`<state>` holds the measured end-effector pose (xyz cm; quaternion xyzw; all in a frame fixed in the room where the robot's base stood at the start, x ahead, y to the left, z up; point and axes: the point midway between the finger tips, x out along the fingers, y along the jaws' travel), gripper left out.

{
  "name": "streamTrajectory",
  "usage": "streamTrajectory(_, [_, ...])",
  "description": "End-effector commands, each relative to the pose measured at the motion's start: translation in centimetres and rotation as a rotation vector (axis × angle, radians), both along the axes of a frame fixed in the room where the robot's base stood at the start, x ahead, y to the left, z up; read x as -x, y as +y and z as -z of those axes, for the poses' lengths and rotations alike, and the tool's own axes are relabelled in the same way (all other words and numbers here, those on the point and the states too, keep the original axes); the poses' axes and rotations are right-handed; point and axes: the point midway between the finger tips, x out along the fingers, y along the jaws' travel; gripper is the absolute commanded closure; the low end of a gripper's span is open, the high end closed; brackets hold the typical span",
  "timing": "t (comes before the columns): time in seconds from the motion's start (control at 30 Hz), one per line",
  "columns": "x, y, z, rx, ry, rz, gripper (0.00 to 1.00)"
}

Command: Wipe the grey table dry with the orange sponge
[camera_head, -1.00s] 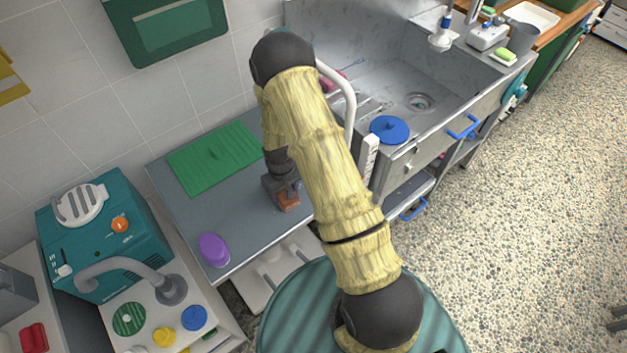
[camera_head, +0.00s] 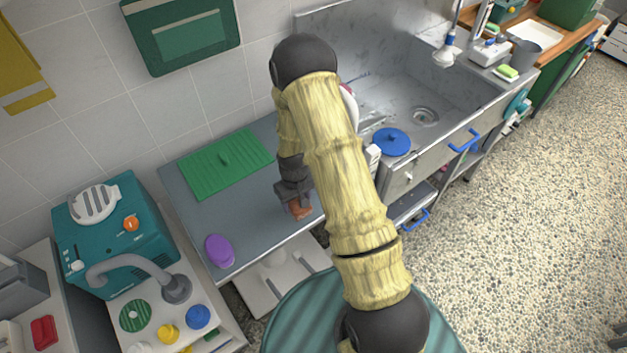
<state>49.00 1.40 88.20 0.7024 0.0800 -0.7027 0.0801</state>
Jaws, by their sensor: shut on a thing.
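The grey table (camera_head: 205,205) stands against the tiled wall, left of the sink. My gripper (camera_head: 295,202) points down at the table's right part, near its front edge. It is shut on the orange sponge (camera_head: 300,209), which shows below the fingers at the table top. I cannot tell how firmly the sponge touches the surface. My arm hides the table's right end. No wet patch can be made out on the visible top.
A green board (camera_head: 226,163) lies at the table's back and a purple oval thing (camera_head: 219,250) at its front left corner. A metal sink (camera_head: 425,95) with a blue lid (camera_head: 391,141) is on the right. A teal machine (camera_head: 110,235) stands on the left.

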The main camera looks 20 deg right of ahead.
Motion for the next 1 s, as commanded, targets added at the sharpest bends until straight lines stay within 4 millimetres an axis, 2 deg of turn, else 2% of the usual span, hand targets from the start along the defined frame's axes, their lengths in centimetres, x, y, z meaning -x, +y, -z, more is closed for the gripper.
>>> streamTrajectory(0.03, [0.0, 0.0, -0.8, 0.0, -0.001, 0.0, 0.66])
streamTrajectory(0.2, [0.0, 0.0, -2.4, 0.0, 0.0, 0.0, 0.66])
streamTrajectory(0.4, [0.0, -0.1, -3.5, 0.0, 0.0, 0.001, 0.66])
streamTrajectory(1.0, [0.0, 0.2, -3.4, 0.0, 0.0, 0.0, 0.66])
